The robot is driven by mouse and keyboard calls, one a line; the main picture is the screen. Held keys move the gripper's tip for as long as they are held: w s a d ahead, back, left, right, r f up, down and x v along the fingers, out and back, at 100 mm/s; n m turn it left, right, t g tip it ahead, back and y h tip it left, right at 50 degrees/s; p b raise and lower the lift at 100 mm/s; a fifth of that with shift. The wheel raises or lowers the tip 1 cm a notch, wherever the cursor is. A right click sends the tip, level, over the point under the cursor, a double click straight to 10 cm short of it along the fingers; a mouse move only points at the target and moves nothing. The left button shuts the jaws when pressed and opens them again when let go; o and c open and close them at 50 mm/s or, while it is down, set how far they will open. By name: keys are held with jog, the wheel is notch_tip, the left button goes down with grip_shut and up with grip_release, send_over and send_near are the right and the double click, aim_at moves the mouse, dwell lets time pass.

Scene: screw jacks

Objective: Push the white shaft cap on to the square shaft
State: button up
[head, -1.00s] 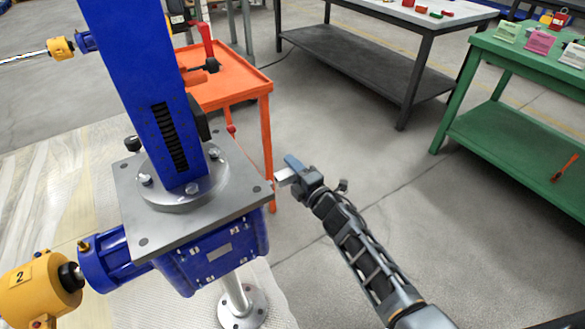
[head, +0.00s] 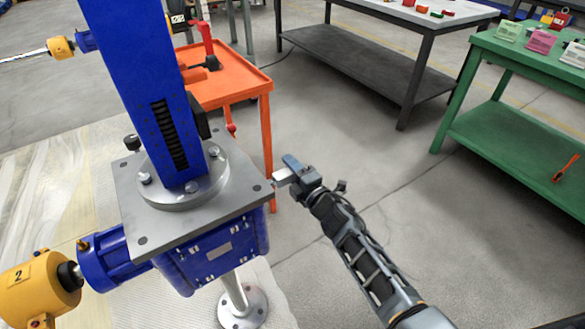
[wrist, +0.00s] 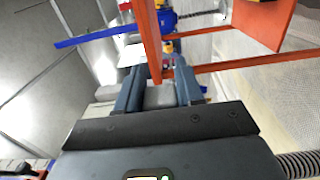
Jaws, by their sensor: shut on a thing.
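My gripper (head: 291,171) is at the right of the blue screw jack (head: 212,255), close to the right corner of its grey top plate. It is shut on a pale block-like piece, which I take to be the white shaft cap (head: 283,178). In the wrist view a light grey part of the cap (wrist: 160,96) shows between the two dark blue fingers. The cap is on the side facing the jack in the head view. I cannot make out the square shaft in either view, nor tell whether the cap touches it.
An orange cart (head: 235,82) stands behind the jack, its front leg close to my gripper. A yellow unit marked 2 (head: 38,288) is at lower left. A green bench (head: 520,140) and a dark table (head: 350,62) stand behind.

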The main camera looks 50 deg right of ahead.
aim_at(282, 183)
jog(key=shift+w+a+b, duration=0.2)
jog(key=shift+a+b, duration=0.35)
jog(key=shift+a, duration=0.2)
jog(key=shift+w+a+b, duration=0.25)
jog(key=shift+a+b, duration=0.3)
jog(key=shift+a, duration=0.2)
jog(key=shift+w+a+b, duration=0.2)
jog(key=shift+a+b, duration=0.35)
jog(key=shift+a, duration=0.2)
jog(key=o, duration=1.1)
jog(key=shift+v, duration=3.95)
